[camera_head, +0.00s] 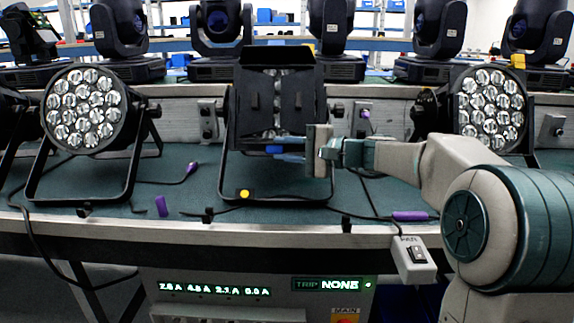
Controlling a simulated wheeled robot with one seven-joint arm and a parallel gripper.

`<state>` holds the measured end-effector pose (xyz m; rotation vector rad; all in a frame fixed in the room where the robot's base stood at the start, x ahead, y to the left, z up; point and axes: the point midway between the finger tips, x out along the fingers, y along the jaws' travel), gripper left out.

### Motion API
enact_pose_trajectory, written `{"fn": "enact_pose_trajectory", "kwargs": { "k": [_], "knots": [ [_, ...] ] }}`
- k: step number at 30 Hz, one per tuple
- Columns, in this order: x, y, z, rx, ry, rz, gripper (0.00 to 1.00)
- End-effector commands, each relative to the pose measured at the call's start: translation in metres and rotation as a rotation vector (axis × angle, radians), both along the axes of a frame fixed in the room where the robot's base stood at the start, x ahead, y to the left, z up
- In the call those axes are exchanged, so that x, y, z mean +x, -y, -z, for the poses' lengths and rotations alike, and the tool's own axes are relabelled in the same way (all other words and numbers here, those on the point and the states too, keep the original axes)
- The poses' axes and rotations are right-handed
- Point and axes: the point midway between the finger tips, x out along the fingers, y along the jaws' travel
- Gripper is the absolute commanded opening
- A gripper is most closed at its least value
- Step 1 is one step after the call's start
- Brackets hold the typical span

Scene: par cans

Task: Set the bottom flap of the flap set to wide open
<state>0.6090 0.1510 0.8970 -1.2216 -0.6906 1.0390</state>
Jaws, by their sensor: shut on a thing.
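The flap set (241,95) is black and sits on the front of the middle par can, which stands in a black yoke. Its top flap (277,55) stands up at the top, and two side flaps partly cover the lenses. The bottom flap (252,142) is a thin dark strip at the lower edge; its exact angle is hard to tell. My gripper (285,150) reaches in from the right, with its blue fingers at the bottom flap's lower edge. It is shut on that flap. The fingers and gripper body hide part of the flap.
A par can (85,108) stands at left and another (491,108) at right, both with bare lenses. Cables and purple connectors (162,206) lie on the green bench (110,185). A switch box (414,258) hangs at the front edge. Moving heads line the back.

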Motion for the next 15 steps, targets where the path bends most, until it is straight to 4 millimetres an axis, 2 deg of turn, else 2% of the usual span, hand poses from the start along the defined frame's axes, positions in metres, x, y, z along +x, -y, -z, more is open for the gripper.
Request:
{"fn": "enact_pose_trajectory", "kwargs": {
  "k": [1,15],
  "knots": [
    [-0.0003,-0.0004,0.0107,-0.001,0.024,-0.001,0.01],
    [0.0005,0.0,0.0142,-0.007,0.165,0.0,0.01]
  ]
}}
